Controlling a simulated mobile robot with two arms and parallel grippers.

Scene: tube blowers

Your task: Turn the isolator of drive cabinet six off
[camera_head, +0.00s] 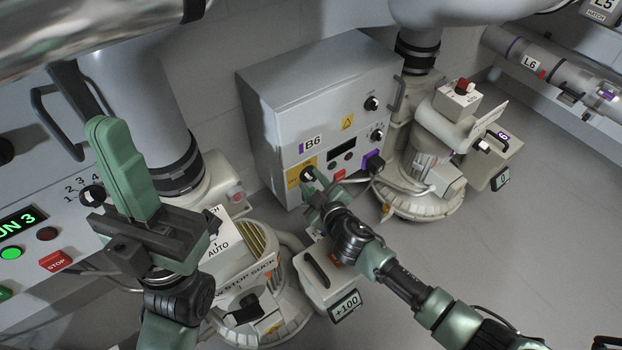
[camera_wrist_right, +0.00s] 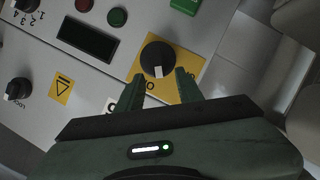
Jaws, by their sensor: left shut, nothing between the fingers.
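The drive cabinet labelled B6 (camera_head: 318,95) stands mid-scene in the head view. Its isolator is a black rotary knob (camera_head: 308,173) on a yellow plate at the lower left of its front. In the right wrist view, the isolator knob (camera_wrist_right: 158,58) carries a pale pointer mark facing the gripper; part of the plate's lettering is hidden. My right gripper (camera_head: 311,186) is at the isolator. Its open fingers (camera_wrist_right: 160,78) reach the knob's near edge, one to each side; contact cannot be told. My left gripper (camera_head: 112,140) is shut and empty, raised at the left, away from B6.
B6's front also has two upper knobs (camera_head: 372,103), a dark display (camera_head: 342,145), small buttons and a purple connector (camera_head: 374,163). A panel with a green display (camera_head: 22,222) is at left. Blower units (camera_head: 425,180) flank the cabinet. Open floor (camera_head: 540,240) lies at right.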

